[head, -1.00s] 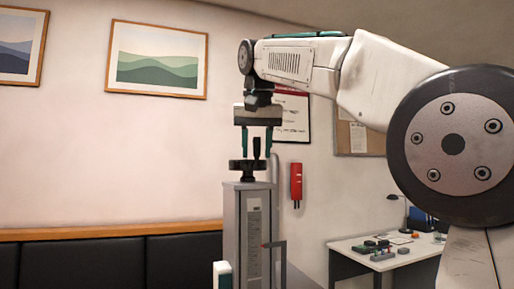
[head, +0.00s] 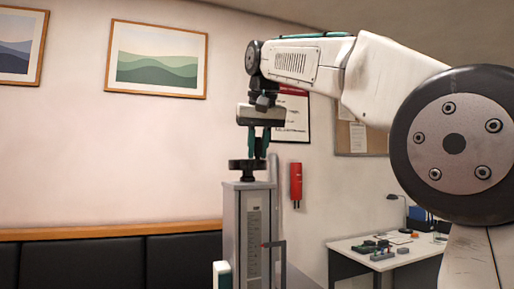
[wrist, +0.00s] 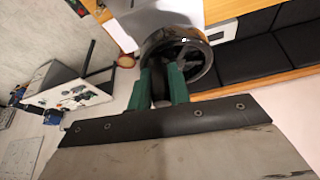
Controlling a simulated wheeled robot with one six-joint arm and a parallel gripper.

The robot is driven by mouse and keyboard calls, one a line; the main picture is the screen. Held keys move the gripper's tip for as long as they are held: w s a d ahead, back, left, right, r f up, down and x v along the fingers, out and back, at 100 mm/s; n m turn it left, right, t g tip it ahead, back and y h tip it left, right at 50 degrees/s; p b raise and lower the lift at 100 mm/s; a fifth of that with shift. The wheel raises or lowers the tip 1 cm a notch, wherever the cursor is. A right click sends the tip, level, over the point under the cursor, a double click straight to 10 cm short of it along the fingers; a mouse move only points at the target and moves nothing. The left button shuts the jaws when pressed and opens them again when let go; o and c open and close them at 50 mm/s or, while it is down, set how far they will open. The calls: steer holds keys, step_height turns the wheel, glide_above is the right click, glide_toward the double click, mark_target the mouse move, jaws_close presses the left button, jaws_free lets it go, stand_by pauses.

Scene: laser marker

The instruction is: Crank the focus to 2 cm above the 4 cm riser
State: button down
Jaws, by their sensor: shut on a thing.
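The dark handwheel (head: 240,166) lies flat on top of the grey column (head: 232,235). In the wrist view the spoked wheel (wrist: 208,62) shows just past the fingertips. My gripper (head: 258,152) points down over the wheel's right part, its green fingers shut on the upright crank handle; in the wrist view my gripper (wrist: 165,72) hides most of the handle. The scale marks are too small to read. I cannot make out the riser.
A white desk (head: 375,250) with small items stands at the right rear. A black padded bench (head: 110,262) runs along the left wall. A red wall-mounted unit (head: 296,181) hangs behind the column. The air left of the column is clear.

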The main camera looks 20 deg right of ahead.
steer(key=n, duration=0.1)
steer(key=n+y, duration=0.1)
steer(key=n, duration=0.1)
steer(key=w+d+n, duration=0.1)
steer(key=shift+y, duration=0.4)
steer(key=n+y, duration=0.1)
steer(key=n, duration=0.2)
steer(key=w+n+g+y, duration=0.1)
steer(key=n, duration=0.2)
steer(key=shift+w+d, duration=0.1)
steer(key=shift+w, duration=0.05)
steer(key=shift+r, duration=0.1)
steer(key=c, duration=1.3)
jaws_free()
steer(key=shift+v, duration=2.25)
steer(key=s+d, duration=0.8)
steer(key=shift+s+d+r, duration=0.2)
steer(key=shift+s+d, duration=0.05)
steer(key=shift+d, duration=0.1)
